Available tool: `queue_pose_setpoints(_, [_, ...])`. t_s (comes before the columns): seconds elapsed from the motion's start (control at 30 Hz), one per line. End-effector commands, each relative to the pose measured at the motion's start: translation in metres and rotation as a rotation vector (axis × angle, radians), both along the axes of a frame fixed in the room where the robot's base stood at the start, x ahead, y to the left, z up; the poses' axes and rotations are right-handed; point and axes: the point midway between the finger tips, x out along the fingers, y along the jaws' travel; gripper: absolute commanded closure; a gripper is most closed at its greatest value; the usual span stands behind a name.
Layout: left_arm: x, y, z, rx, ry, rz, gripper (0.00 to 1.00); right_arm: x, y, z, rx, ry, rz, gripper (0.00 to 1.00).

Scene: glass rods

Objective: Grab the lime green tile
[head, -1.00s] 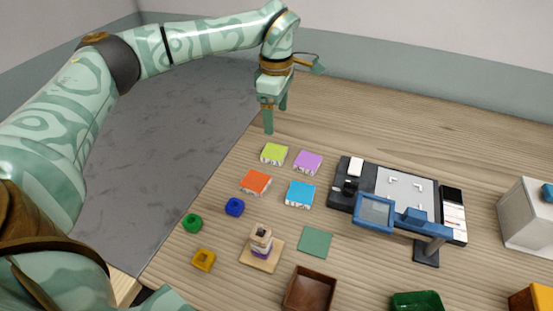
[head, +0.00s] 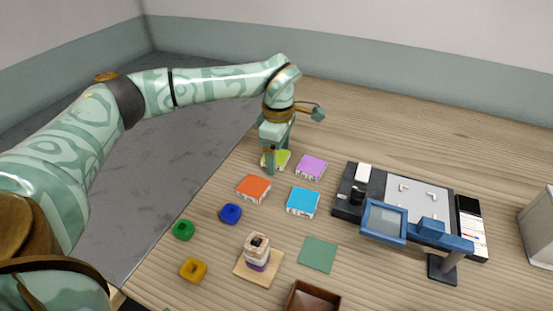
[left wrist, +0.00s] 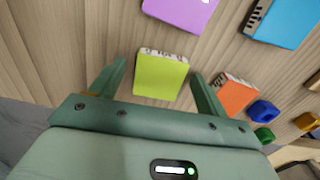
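The lime green tile (head: 284,157) lies on the wooden table near its left edge, partly hidden by my left gripper in the head view. My left gripper (head: 271,166) points down over it. In the left wrist view the lime green tile (left wrist: 161,75) shows between the two spread fingers of my left gripper (left wrist: 160,80), with a gap on each side. The fingers are open and hold nothing. My right gripper is in neither view.
A purple tile (head: 311,167), an orange tile (head: 254,188) and a blue tile (head: 303,202) lie close by. A dark tray with a blue-framed magnifier (head: 384,221) stands to the right. Small rings and a stacked post stand in front. The table behind is clear.

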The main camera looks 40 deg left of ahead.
Motion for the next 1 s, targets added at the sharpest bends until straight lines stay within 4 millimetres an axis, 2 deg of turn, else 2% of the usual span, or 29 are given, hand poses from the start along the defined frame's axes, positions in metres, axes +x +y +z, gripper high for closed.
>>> queue_pose_setpoints(0.03, [0.0, 0.0, 0.0, 0.0, 0.0, 0.0, 0.39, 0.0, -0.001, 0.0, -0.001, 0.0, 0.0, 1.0])
queue_pose_setpoints(0.17, [0.0, 0.0, 0.0, 0.0, 0.0, 0.0, 0.74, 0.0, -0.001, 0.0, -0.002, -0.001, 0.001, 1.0])
queue_pose_setpoints(0.43, [0.0, 0.0, 0.001, 0.0, 0.0, 0.0, 0.74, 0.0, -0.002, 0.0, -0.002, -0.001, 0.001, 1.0])
queue_pose_setpoints(0.57, [0.0, 0.0, 0.009, 0.0, -0.002, -0.001, 0.74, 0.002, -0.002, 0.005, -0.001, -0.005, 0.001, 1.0])
queue_pose_setpoints(0.77, [-0.001, -0.003, 0.044, -0.001, -0.007, -0.003, 0.74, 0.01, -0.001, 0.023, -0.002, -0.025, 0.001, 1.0])
queue_pose_setpoints(1.0, [-0.028, -0.045, 0.103, -0.001, -0.009, -0.006, 0.74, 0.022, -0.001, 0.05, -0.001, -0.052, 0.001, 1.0])
